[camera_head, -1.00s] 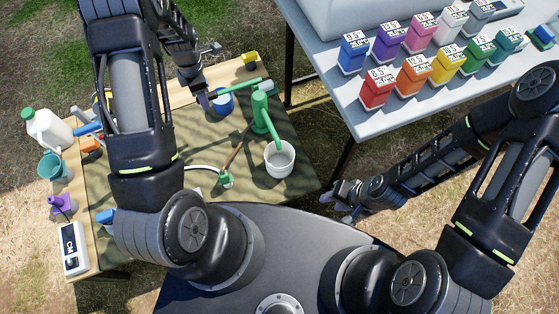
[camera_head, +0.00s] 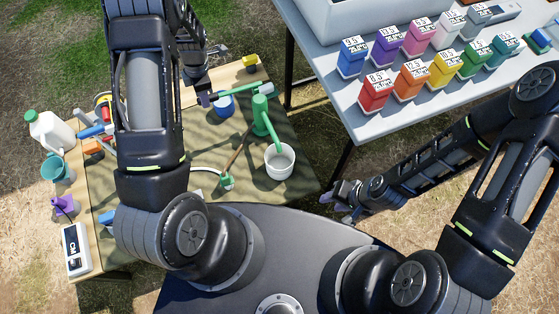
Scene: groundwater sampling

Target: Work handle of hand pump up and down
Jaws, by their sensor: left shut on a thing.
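The green hand pump (camera_head: 261,117) stands upright on the wooden table, its spout over a white bucket (camera_head: 279,160). Its green handle (camera_head: 238,89) reaches out to the left from the pump's top. My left gripper (camera_head: 207,98) is at the handle's left end and is shut on it; the fingers are small in view and partly hidden by my arm. My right gripper (camera_head: 347,196) hangs in the air to the right of the table, away from the pump; its jaw opening is too small to make out.
A blue container (camera_head: 224,107) stands below the handle. A hose joins a green fitting (camera_head: 227,181) on the table. A white jug (camera_head: 51,131), teal funnel (camera_head: 57,170) and meter (camera_head: 75,249) are at the left. Coloured boxes (camera_head: 412,82) stand on the grey table (camera_head: 365,127).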

